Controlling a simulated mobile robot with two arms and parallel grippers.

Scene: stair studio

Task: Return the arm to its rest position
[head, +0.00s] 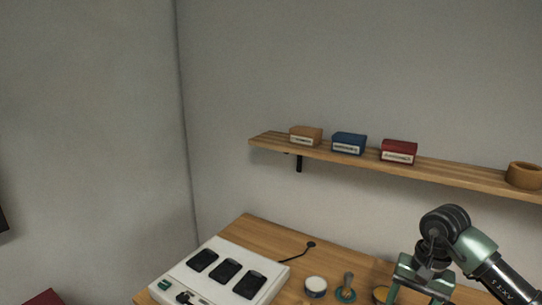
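My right arm comes in from the lower right, with its gripper (416,297) pointing down over the right part of the wooden table (262,236). Two finger parts stand apart at the ends of its palm, so it looks open. The fingertips run to the bottom edge of the picture, and nothing shows held between them. My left arm and gripper are not in view.
On the table are a white panel (250,262) with three black pads, a round tin (316,287), a green-based knob (346,289) and a yellowish round thing (381,294) beside the gripper. A wall shelf (440,171) above holds three boxes and a wooden bowl (524,176).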

